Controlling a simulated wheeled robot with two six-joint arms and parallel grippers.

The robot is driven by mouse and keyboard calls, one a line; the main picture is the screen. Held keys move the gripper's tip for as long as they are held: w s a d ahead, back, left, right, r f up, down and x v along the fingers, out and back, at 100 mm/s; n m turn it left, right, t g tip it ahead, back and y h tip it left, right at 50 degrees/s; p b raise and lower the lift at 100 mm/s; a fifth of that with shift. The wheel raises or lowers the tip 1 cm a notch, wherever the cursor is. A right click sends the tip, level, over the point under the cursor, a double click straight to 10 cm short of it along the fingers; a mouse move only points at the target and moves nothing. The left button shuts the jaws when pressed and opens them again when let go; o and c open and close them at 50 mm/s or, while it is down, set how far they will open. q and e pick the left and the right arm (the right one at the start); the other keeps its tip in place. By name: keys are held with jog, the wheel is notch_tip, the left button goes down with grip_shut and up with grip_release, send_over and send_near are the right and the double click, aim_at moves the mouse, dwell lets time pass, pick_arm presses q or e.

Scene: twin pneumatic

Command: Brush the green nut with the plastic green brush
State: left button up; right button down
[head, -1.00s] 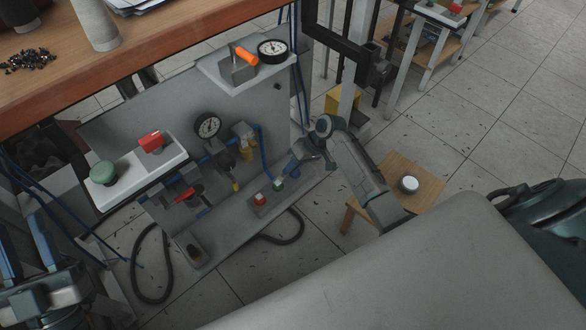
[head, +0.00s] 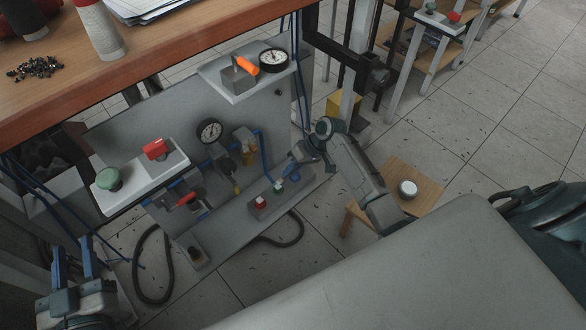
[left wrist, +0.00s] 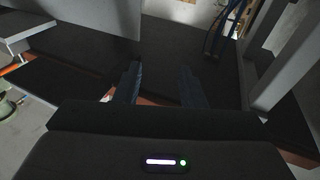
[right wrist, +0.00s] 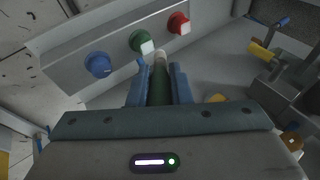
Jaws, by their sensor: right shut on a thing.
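My right gripper (right wrist: 159,84) is shut on a dark green brush (right wrist: 158,88) with a pale tip, which points at the row of nuts in the right wrist view. The green nut (right wrist: 140,40) has a white face and sits between the blue nut (right wrist: 98,65) and the red nut (right wrist: 178,23). The brush tip is close beside the green nut; I cannot tell whether they touch. In the head view the green nut (head: 279,187) is small, near my right gripper (head: 290,168). My left gripper (head: 73,250) is open and empty at the lower left; its fingers also show apart in the left wrist view (left wrist: 160,80).
The nuts sit on a grey block on the panel's base (head: 235,235). Gauges, valves and blue hoses crowd the panel. A white box (head: 138,178) with green and red buttons stands at left, below the wooden bench (head: 150,55). A stool (head: 420,178) stands right of my right arm.

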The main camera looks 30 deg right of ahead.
jog(key=shift+r, duration=0.3)
jog(key=shift+r+p, duration=0.3)
jog(key=shift+p, duration=0.3)
jog(key=shift+r, duration=0.2)
jog(key=shift+r+p, duration=0.25)
jog(key=shift+p, duration=0.2)
jog(key=shift+r, duration=0.2)
jog(key=shift+r+p, duration=0.55)
jog(key=shift+p, duration=0.3)
jog(key=shift+r+p, duration=0.6)
jog(key=shift+r, duration=0.1)
pick_arm(q)
jog(key=s+d+f+g, duration=0.1)
jog(key=s+f+g, duration=1)
jog(key=f, duration=0.1)
jog(key=shift+d+f+g, duration=0.4)
